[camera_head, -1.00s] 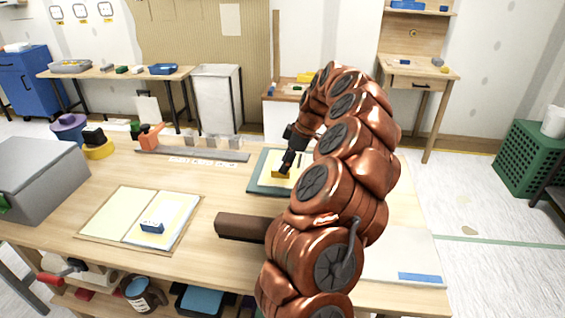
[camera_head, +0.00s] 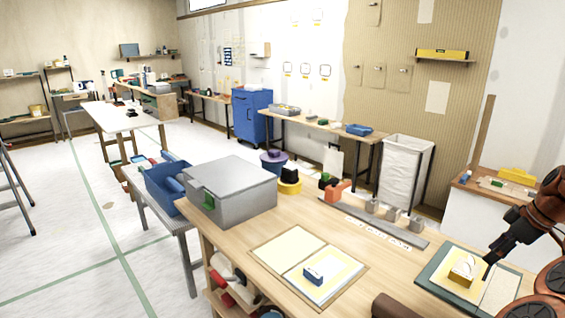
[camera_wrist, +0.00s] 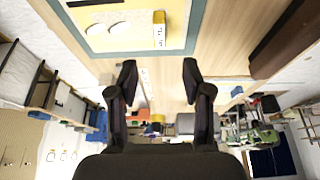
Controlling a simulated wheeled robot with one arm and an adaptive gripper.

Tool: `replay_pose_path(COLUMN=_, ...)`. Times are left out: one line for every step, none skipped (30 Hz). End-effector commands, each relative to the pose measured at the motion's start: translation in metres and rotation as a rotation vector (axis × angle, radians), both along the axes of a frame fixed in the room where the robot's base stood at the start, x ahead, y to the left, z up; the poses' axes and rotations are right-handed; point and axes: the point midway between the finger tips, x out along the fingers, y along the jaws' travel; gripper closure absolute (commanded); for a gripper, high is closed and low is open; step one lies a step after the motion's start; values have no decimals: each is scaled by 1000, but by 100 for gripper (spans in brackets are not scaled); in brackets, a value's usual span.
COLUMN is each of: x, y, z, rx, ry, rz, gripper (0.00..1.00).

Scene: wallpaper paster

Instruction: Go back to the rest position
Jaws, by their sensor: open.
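My gripper (camera_head: 488,264) shows at the right edge of the head view, at the end of my copper-coloured arm, near the green mat (camera_head: 432,285). In the wrist view my gripper (camera_wrist: 158,78) has its two dark fingers apart, with nothing between them. A yellow block (camera_head: 463,270) stands on the pale sheet on the mat, beside the gripper and apart from it. In the wrist view the block (camera_wrist: 159,30) lies beyond the fingertips. Much of my arm is outside the head view.
The wooden workbench (camera_head: 240,240) holds a grey box (camera_head: 235,190), an open folder with a blue block (camera_head: 313,275), a grey rail (camera_head: 385,222) and a dark brown bar (camera_head: 390,305). A blue bin (camera_head: 165,188) stands at its left. Open floor (camera_head: 60,230) lies further left.

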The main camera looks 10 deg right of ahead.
Motion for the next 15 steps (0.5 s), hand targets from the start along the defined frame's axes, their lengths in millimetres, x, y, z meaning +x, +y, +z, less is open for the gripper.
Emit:
replay_pose_path(x=0, y=0, z=0, rx=0, ry=0, rz=0, gripper=51)
replay_pose_path(x=0, y=0, z=0, rx=0, ry=0, rz=0, gripper=51)
replay_pose_path(x=0, y=0, z=0, rx=0, ry=0, rz=0, gripper=51)
replay_pose_path(x=0, y=0, z=0, rx=0, ry=0, rz=0, gripper=51)
replay_pose_path(x=0, y=0, z=0, rx=0, ry=0, rz=0, gripper=51)
replay_pose_path(x=2, y=4, z=1, rx=2, ry=0, rz=4, gripper=51)
replay_pose_path(x=6, y=12, z=4, rx=6, ry=2, rz=11, gripper=51)
replay_pose_path(x=8, y=20, z=6, rx=9, ry=4, rz=15, gripper=51)
replay_pose_path(x=12, y=29, z=9, rx=12, ry=5, rz=21, gripper=51)
replay_pose_path(x=15, y=36, z=12, rx=15, ry=7, rz=23, gripper=51)
replay_pose_path(x=17, y=43, z=14, rx=19, ry=10, rz=28, gripper=51)
replay_pose_path(x=20, y=54, z=16, rx=24, ry=14, rz=33, gripper=51)
replay_pose_path(x=22, y=62, z=18, rx=28, ry=18, rz=38, gripper=51)
replay_pose_path(x=23, y=70, z=19, rx=31, ry=23, rz=40, gripper=51)
replay_pose_path(x=26, y=81, z=22, rx=36, ry=29, rz=44, gripper=51)
